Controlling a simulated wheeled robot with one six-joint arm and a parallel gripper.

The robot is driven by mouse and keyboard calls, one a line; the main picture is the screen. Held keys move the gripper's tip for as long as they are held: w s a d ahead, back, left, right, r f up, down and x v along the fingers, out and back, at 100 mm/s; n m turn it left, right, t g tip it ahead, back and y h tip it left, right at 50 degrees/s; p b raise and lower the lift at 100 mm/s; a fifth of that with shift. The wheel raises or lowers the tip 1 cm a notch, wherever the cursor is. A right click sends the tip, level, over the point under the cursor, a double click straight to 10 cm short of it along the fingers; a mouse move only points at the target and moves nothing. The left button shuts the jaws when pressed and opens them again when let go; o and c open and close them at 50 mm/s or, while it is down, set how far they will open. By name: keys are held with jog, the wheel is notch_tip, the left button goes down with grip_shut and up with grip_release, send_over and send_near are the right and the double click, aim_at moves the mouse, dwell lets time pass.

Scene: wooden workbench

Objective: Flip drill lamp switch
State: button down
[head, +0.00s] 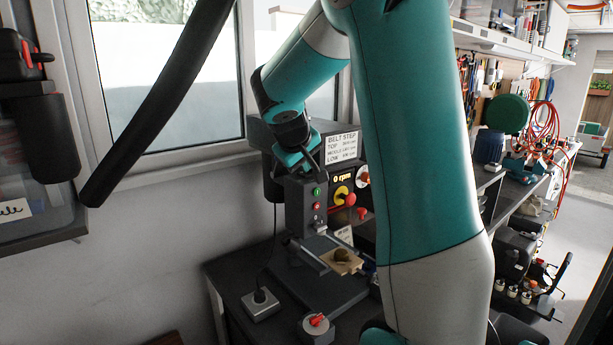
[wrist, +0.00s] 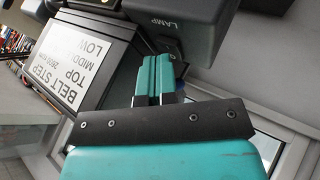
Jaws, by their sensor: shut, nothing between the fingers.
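The drill press (head: 299,205) stands on the dark bench in the head view, with a green and a red button on its front and a display reading 0 rpm. In the wrist view, its dark housing (wrist: 208,25) carries the label LAMP (wrist: 166,22). A small dark lamp switch (wrist: 174,46) shows below the label, its position too small to tell. My gripper (wrist: 158,62) is shut and empty, its teal fingertips just beside the switch. I cannot tell whether they touch. In the head view my gripper (head: 303,154) is at the drill head, its tips partly hidden.
A BELT STEP sign (head: 342,145) is at the top of the drill, close to my gripper. A yellow and red stop knob (head: 342,196) sticks out at the front. A wooden workpiece (head: 341,262) is on the drill table. A window (head: 165,75) is behind.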

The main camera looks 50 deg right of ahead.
aim_at(302, 174)
dwell(0.3)
jog(key=shift+w+r+p, duration=0.1)
jog(key=shift+r+p, duration=0.5)
jog(key=shift+r, duration=0.05)
jog(key=r+p, duration=0.2)
jog(key=r, duration=0.1)
jog(key=shift+w+p, duration=0.2)
jog(key=shift+p, duration=0.1)
jog(key=shift+w+d+r, duration=0.1)
jog(key=shift+r, duration=0.9)
jog(key=shift+f, duration=0.1)
